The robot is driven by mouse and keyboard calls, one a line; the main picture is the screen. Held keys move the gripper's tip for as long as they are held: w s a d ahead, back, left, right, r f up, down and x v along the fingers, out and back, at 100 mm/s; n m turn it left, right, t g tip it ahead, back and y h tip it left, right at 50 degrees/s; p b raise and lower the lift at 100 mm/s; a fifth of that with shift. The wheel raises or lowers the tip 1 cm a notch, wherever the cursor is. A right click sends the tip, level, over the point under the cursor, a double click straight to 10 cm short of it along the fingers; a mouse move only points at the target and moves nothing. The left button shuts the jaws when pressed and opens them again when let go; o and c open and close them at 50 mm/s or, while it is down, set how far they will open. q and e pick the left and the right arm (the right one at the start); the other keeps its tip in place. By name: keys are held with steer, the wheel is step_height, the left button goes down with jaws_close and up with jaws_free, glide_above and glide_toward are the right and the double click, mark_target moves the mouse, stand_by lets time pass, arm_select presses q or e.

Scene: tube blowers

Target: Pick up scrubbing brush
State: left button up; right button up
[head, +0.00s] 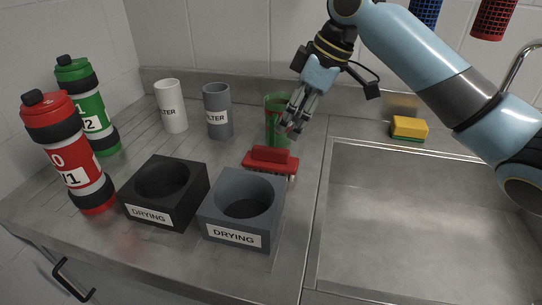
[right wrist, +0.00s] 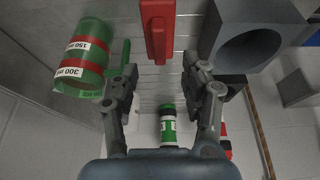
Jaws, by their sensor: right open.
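The red scrubbing brush (head: 270,161) lies on the steel counter behind the grey drying block, bristles down. It also shows at the top middle of the right wrist view (right wrist: 157,30), ahead of the fingers. My right gripper (head: 292,122) is above and slightly behind the brush, beside the green cup, with its fingers apart and nothing between them. The open fingers show in the right wrist view (right wrist: 157,85). My left gripper is not in view.
A green measuring cup (head: 275,118) stands close behind the brush. Grey (head: 240,205) and black (head: 165,190) drying blocks stand in front. Filter cups, two bottles (head: 72,165) are at left. The sink (head: 420,210) and a yellow sponge (head: 409,128) are at right.

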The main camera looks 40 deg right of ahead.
mark_target(271, 149)
steer(key=x, duration=0.2)
steer(key=shift+a+f, duration=0.2)
steer(key=shift+f, duration=0.1)
steer(key=shift+w+f, duration=0.15)
steer(key=shift+f, duration=0.15)
steer(key=x, duration=0.4)
steer(key=shift+w+a, duration=0.3)
steer(key=shift+w, duration=0.2)
steer(key=shift+w+f, duration=0.1)
steer(key=shift+f, duration=0.3)
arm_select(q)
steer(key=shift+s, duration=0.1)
arm_select(e)
steer(key=shift+c, duration=0.2)
steer(key=shift+c, duration=1.3)
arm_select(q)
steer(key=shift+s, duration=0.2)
arm_select(e)
jaws_close()
